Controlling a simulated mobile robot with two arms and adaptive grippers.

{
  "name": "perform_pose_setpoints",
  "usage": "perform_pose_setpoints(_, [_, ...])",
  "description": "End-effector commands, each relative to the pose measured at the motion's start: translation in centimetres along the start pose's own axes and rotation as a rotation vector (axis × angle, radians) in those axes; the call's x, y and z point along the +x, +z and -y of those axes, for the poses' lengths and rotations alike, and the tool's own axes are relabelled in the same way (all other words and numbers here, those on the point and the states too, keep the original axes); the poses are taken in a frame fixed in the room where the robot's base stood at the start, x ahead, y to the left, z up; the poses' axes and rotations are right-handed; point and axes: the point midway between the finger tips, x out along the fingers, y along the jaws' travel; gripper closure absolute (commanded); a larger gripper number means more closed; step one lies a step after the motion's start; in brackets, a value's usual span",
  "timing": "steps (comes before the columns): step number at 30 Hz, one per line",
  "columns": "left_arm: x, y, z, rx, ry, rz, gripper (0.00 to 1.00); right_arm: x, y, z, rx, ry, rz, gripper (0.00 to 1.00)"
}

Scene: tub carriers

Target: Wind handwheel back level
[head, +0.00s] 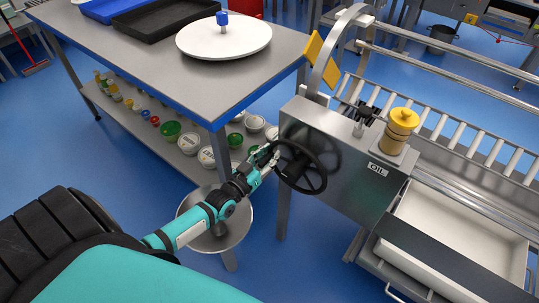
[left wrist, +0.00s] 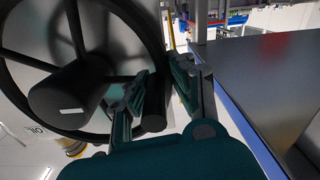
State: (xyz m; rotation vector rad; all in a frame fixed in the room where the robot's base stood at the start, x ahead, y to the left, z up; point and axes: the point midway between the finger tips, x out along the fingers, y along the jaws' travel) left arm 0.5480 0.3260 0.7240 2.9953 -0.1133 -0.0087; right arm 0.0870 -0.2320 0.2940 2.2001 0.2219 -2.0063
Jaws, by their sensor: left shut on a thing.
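The black handwheel (head: 300,168) with spokes is mounted on the side of a grey metal machine housing (head: 335,165). My left gripper (head: 272,160) reaches in from the left and is shut on the handwheel at its left side. In the left wrist view the handwheel's thick hub (left wrist: 65,98) and rim fill the left part. There the left gripper's two fingers (left wrist: 162,92) stand either side of a dark part at the wheel's edge. The fingers partly hide the exact grip. My right gripper is in neither view.
A steel table (head: 150,70) with black and blue trays and a white turntable (head: 225,42) stands left of the machine. Jars fill its lower shelf. A steel bowl (head: 238,232) is under my arm. A yellow-topped oil cup (head: 402,122) and white tub (head: 460,235) are to the right.

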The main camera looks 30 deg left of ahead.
Motion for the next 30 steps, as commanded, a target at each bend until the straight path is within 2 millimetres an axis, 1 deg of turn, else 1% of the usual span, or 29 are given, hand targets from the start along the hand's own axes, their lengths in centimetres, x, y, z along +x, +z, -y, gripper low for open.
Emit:
perform_pose_setpoints(1, [-0.1, 0.0, -0.6, 0.007, 0.008, 0.004, 1.00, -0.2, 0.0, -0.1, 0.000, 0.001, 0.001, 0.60])
perform_pose_setpoints(11, [-0.1, -0.4, -0.8, 0.048, 0.010, 0.002, 1.00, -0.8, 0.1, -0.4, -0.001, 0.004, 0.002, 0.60])
perform_pose_setpoints(17, [0.0, -1.2, -1.0, 0.117, 0.010, 0.000, 1.00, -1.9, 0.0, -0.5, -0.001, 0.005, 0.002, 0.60])
perform_pose_setpoints(23, [0.0, -2.7, -1.6, 0.265, 0.010, -0.002, 1.00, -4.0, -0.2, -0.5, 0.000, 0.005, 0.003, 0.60])
perform_pose_setpoints(30, [0.0, -4.3, -2.7, 0.491, 0.009, -0.004, 1.00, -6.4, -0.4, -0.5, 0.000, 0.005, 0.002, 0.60])
